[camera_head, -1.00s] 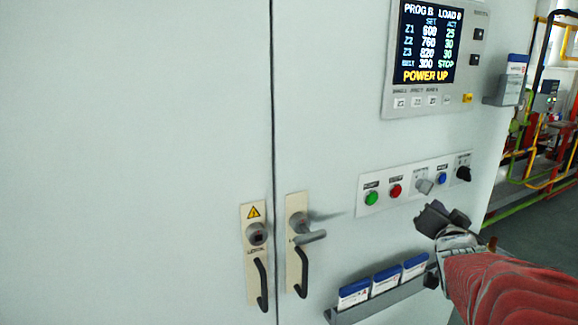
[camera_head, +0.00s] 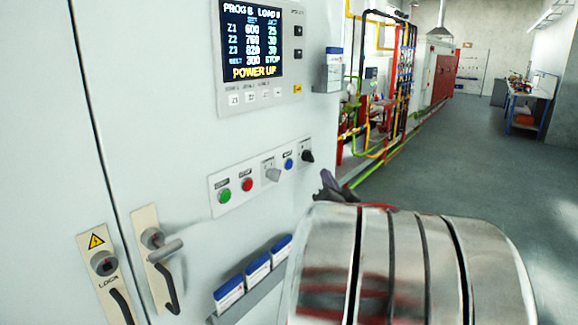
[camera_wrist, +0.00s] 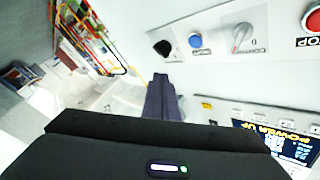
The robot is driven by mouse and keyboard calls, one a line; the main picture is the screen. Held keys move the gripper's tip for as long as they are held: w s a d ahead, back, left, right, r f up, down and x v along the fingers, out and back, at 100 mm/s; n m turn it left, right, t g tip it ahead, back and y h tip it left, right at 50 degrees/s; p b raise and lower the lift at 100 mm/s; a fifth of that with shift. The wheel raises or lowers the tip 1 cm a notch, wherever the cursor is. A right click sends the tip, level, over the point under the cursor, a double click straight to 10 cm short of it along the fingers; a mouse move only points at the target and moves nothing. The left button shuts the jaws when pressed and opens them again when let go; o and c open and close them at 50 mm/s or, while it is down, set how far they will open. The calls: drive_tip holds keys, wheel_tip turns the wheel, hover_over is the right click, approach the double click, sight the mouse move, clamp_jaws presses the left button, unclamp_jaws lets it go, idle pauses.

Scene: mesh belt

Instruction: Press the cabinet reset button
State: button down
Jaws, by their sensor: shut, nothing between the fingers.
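The blue button (camera_head: 288,164) sits on the white control strip (camera_head: 222,180) of the grey cabinet, and its small label seems to read RESET. It also shows in the wrist view (camera_wrist: 195,41), upside down, above and right of my fingertips. My gripper (camera_head: 326,180) is mostly hidden behind my own arm; only dark finger parts show, right of the strip. In the wrist view my gripper (camera_wrist: 161,78) shows its dark fingers together and empty, apart from the blue button. A black knob (camera_wrist: 162,47) lies straight above the tips there.
A grey switch (camera_head: 272,174), a red button (camera_head: 247,185) and a green button (camera_head: 224,196) share the strip. A display (camera_head: 252,42) is above, a rack of blue-topped booklets (camera_head: 258,270) below. Door handles (camera_head: 165,245) stick out at left. Open floor (camera_head: 430,150) lies right.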

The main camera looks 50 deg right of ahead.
drive_tip(key=w, duration=0.8)
drive_tip(key=shift+w+a, duration=0.15)
drive_tip(key=shift+a, duration=0.25)
drive_tip(key=shift+w, duration=0.9)
idle(2.6)
drive_tip(key=shift+s, duration=0.9)
idle(0.3)
drive_tip(key=shift+s+d, duration=0.15)
drive_tip(key=shift+s, duration=1.1)
drive_tip(key=shift+s+d, duration=0.1)
drive_tip(key=shift+s, duration=1.15)
